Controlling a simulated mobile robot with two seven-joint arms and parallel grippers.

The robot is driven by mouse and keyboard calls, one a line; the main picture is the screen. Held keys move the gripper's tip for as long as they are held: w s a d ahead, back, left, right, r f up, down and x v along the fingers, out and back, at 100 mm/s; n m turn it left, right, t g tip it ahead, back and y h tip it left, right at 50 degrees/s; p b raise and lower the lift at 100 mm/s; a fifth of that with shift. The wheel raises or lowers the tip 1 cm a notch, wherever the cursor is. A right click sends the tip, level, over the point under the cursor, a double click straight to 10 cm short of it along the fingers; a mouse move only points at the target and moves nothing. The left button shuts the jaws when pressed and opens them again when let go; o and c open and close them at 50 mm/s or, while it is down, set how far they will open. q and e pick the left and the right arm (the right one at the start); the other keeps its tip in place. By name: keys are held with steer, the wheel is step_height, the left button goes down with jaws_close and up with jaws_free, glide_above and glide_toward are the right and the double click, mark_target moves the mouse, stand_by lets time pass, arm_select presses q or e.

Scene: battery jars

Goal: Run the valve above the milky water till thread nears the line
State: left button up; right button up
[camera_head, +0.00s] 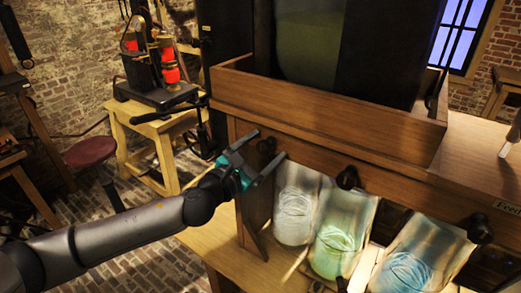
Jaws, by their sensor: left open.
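The jar with pale, milky-looking contents (293,215) stands leftmost under the wooden cabinet, with whitish coiled thread low in it. A black valve knob (266,146) sits on the cabinet front above and slightly left of it. My left gripper (270,145) is open, its two fingers reaching up and right around the knob's position. I cannot tell whether they touch it. I cannot make out a line on the jar. My right gripper does not clearly show.
A jar with green contents (338,242) and one with blue contents (405,272) stand to the right, with black knobs (347,177) and (480,228) nearby. A wooden trough (320,108) tops the cabinet. A small wooden table (150,125) with red apparatus stands behind left.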

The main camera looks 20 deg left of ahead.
arm_select(q)
steer(key=shift+v, duration=2.5)
steer(key=shift+f, duration=0.1)
